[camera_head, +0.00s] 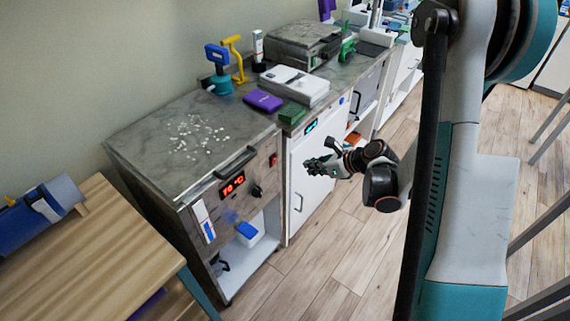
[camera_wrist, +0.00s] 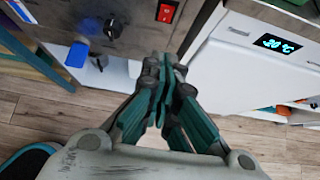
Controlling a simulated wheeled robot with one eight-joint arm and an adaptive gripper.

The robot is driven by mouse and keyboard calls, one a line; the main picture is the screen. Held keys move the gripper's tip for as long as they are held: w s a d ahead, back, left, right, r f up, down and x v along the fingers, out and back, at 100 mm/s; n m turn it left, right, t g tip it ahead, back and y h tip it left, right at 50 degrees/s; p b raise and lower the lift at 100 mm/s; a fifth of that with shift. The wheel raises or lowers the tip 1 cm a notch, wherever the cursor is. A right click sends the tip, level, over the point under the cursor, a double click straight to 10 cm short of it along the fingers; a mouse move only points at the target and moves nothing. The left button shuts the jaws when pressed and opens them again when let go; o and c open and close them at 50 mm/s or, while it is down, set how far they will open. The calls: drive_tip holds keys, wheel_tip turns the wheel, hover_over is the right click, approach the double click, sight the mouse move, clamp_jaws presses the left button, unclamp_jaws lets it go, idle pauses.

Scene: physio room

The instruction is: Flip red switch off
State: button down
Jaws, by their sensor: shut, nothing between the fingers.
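The red switch (camera_head: 273,160) is a small red rocker on the front panel of the grey metal unit (camera_head: 252,180), right of the red digital display. In the wrist view the red switch (camera_wrist: 166,12) sits near the top centre, above my fingertips and apart from them. My gripper (camera_head: 318,168) is shut and empty, in front of the white cabinet and to the right of the switch. In the wrist view my gripper (camera_wrist: 165,68) has its fingertips together below the switch. Whether the rocker is on or off is too small to tell.
A black knob (camera_head: 257,191) and a handle (camera_head: 237,161) stick out of the same panel. A white cabinet (camera_head: 304,193) with a lit display stands to the right. A wooden table (camera_head: 95,262) stands at the lower left. The floor before the units is clear.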

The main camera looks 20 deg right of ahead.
sight(274, 161)
drive_tip(key=w+a+r+b+x, duration=0.1)
drive_tip(key=r+b+x, duration=0.1)
drive_tip(key=x, duration=1)
drive_tip(key=shift+w+a, duration=0.25)
drive_tip(key=shift+w, duration=0.25)
